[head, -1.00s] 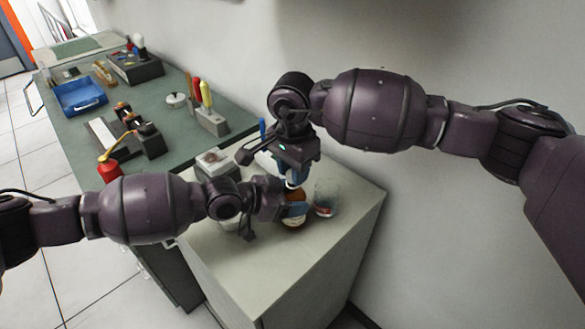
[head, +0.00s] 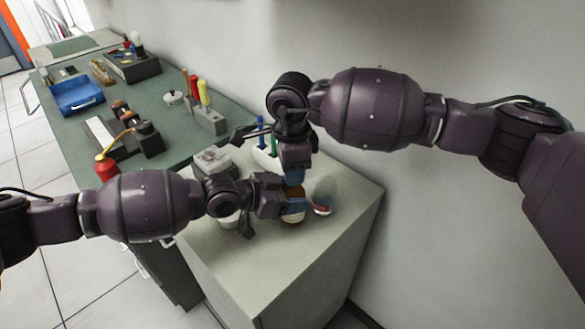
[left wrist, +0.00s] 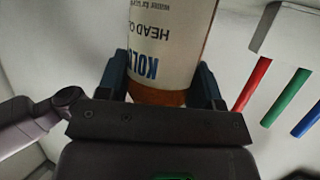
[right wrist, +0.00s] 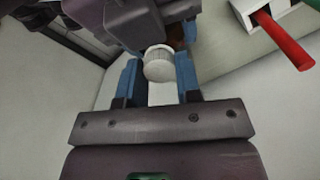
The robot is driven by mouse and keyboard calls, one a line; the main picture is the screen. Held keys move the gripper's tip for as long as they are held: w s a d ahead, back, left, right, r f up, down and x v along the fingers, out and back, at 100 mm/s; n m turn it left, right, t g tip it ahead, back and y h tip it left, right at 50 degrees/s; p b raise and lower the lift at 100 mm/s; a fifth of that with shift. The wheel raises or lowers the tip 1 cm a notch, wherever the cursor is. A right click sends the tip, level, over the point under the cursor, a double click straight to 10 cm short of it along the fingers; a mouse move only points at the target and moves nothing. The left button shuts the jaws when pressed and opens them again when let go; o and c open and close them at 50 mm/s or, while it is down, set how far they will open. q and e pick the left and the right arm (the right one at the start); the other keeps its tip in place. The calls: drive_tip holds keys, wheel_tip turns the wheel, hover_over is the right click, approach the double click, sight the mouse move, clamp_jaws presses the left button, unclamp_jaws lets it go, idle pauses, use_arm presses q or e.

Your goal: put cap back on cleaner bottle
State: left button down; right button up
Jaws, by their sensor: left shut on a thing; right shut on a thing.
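The cleaner bottle (head: 293,218) is brown with a white label and stands upright on the pale cabinet top. My left gripper (head: 290,207) is shut on it from the left. In the left wrist view the lettered label (left wrist: 170,45) lies between the blue fingers, with a brown band of the bottle below. My right gripper (head: 294,177) points down just above the bottle. In the right wrist view it is shut on a round white cap (right wrist: 158,64). The bottle's mouth is hidden, so I cannot tell whether cap and bottle touch.
A holder with colored markers (head: 264,157) is behind my right gripper, and a white container (head: 228,220) is partly under my left arm. The cabinet's front top is clear.

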drive_tip(key=shift+s+a+f, duration=0.1)
drive_tip(key=shift+s+a, duration=0.1)
drive_tip(key=o, duration=0.9)
drive_tip(key=shift+w+d, duration=0.1)
drive_tip(key=shift+r, duration=0.3)
drive_tip(key=shift+w+r, duration=0.1)
drive_tip(key=shift+r, duration=2)
drive_tip(key=shift+c, duration=0.3)
